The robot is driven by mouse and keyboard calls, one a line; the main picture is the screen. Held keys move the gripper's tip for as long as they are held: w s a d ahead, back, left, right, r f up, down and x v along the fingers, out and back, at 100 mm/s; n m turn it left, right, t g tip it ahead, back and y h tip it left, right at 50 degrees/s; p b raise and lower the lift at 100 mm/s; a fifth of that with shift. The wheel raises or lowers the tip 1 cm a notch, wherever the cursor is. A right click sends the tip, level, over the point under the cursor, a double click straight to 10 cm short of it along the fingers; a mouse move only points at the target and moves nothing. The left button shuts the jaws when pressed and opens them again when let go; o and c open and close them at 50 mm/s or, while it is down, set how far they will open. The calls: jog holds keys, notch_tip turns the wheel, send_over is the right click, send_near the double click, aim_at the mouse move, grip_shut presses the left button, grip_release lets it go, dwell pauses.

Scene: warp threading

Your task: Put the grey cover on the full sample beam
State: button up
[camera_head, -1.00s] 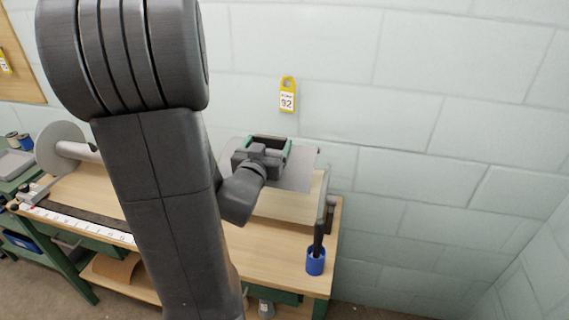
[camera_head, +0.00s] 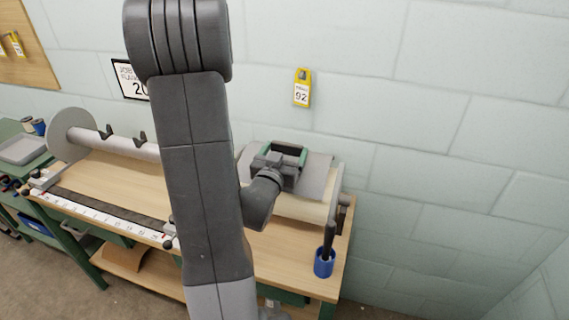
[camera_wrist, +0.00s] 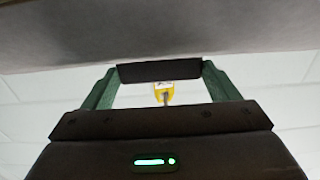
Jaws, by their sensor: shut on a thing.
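The grey cover (camera_head: 316,176) is a curved sheet at the right end of the bench, lying over the top of the full sample beam (camera_head: 302,208). The beam is a cream roll between end discs, and its front shows below the cover. My gripper (camera_head: 282,154) has green fingers and is shut on the cover at its top. In the wrist view, the cover's grey underside or face (camera_wrist: 160,35) fills the top, and the fingers (camera_wrist: 160,72) hold a dark bar. Whether the cover rests fully on the beam cannot be told.
A blue cup (camera_head: 324,264) with a dark handle in it stands at the bench's front right corner. A bare grey roller (camera_head: 115,142) with a large disc is at left. A white ruler strip (camera_head: 100,215) runs along the front. A yellow tag (camera_head: 302,88) hangs on the wall.

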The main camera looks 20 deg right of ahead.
jog(key=shift+f, duration=1.7)
jog(key=shift+f+b, duration=0.3)
jog(key=shift+b, duration=0.25)
jog(key=o, duration=1)
jog(key=shift+r, duration=0.15)
jog(key=shift+r+p, duration=0.15)
jog(key=shift+p, duration=0.25)
jog(key=shift+s+a, duration=0.25)
jog(key=b+v, duration=0.3)
jog(key=v, duration=0.8)
jog(key=shift+s, duration=0.15)
